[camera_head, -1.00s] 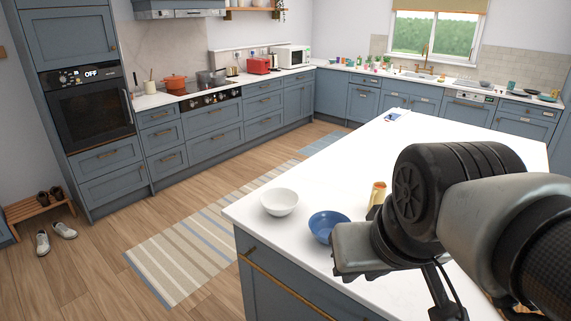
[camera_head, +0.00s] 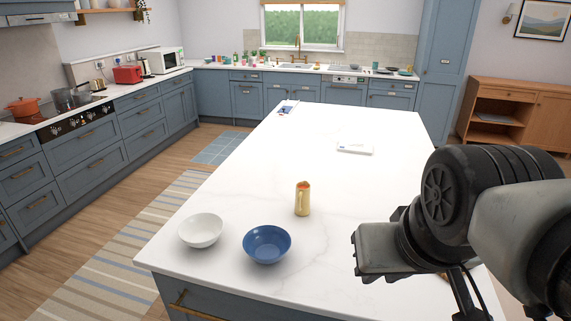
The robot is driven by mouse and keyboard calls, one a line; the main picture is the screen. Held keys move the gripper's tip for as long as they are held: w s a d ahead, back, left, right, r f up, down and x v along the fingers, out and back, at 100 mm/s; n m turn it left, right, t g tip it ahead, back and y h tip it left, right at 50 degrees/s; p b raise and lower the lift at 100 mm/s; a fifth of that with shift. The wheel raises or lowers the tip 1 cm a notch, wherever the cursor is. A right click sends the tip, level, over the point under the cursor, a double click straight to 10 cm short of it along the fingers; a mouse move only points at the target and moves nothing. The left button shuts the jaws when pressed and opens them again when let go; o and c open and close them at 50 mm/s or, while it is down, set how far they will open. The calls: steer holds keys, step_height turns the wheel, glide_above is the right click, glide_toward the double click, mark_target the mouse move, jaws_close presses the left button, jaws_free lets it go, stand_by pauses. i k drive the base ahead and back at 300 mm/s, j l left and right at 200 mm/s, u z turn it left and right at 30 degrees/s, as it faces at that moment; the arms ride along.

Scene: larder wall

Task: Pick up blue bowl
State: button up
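The blue bowl (camera_head: 267,244) stands upright on the white island top near its front edge. It looks empty. A white bowl (camera_head: 201,230) stands just left of it, a small gap apart. My arm comes in from the right side of the view, to the right of the blue bowl and clear of it. The fingertips of my gripper are not clearly seen; a dark part at the lower right edge may belong to it, and I cannot tell whether it is open or shut.
A flat white object (camera_head: 355,148) lies farther back on the island (camera_head: 340,180). A small blue item (camera_head: 288,107) is at the far left corner. The island's middle is mostly clear.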

mark_target(265, 244)
steer(key=j+z, duration=0.5)
steer(key=j, duration=2.1)
steer(key=i+z, duration=0.05)
